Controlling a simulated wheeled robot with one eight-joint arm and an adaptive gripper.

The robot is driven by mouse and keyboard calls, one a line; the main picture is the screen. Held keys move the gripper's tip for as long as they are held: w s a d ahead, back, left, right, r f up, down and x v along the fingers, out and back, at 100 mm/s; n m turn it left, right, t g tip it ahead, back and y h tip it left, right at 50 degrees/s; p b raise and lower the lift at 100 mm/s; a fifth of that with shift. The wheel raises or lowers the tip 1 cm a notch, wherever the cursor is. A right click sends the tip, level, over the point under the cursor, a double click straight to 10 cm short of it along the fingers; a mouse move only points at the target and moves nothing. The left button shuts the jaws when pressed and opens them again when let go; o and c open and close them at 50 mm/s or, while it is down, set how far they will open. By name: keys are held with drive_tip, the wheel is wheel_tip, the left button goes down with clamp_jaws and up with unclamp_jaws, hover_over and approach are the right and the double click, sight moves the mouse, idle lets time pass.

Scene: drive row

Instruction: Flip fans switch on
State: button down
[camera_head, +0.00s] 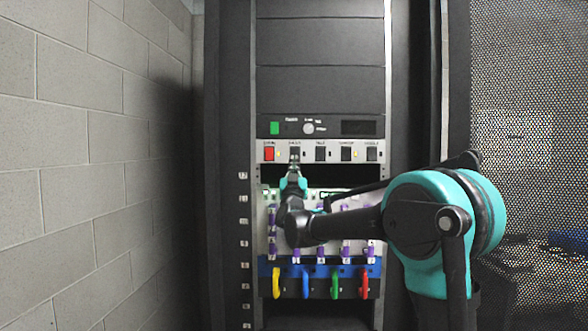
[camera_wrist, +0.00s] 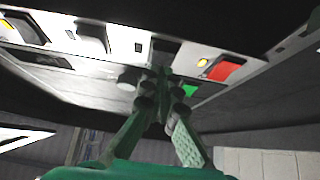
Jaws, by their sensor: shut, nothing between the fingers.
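A pale switch strip (camera_head: 333,151) crosses the rack, with one red switch (camera_head: 269,154) at its left end and several dark rockers. The second switch from the left, beside the red one, seems to be the fans switch (camera_head: 294,153), but its label is too small to read surely. My gripper (camera_head: 294,168) is shut and empty, its tips just below this switch. In the wrist view, my gripper (camera_wrist: 160,82) points at the same dark switch (camera_wrist: 165,48), with the red switch (camera_wrist: 225,70) to the right. The tips partly cover it; I cannot tell contact or its rocker position.
Above the strip is a panel with a green button (camera_head: 275,128) and a round knob (camera_head: 308,128). Below my gripper are purple-tabbed modules and coloured loops (camera_head: 364,284) on a blue bar. A block wall (camera_head: 100,150) stands left; a mesh door (camera_head: 530,120) stands right.

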drive_tip(key=shift+w+f, duration=0.1)
drive_tip(key=shift+w, duration=0.7)
drive_tip(key=shift+w, duration=0.1)
drive_tip(key=shift+w+f+t, duration=0.1)
drive_tip(key=shift+w+t, duration=0.2)
drive_tip(key=shift+t, duration=0.2)
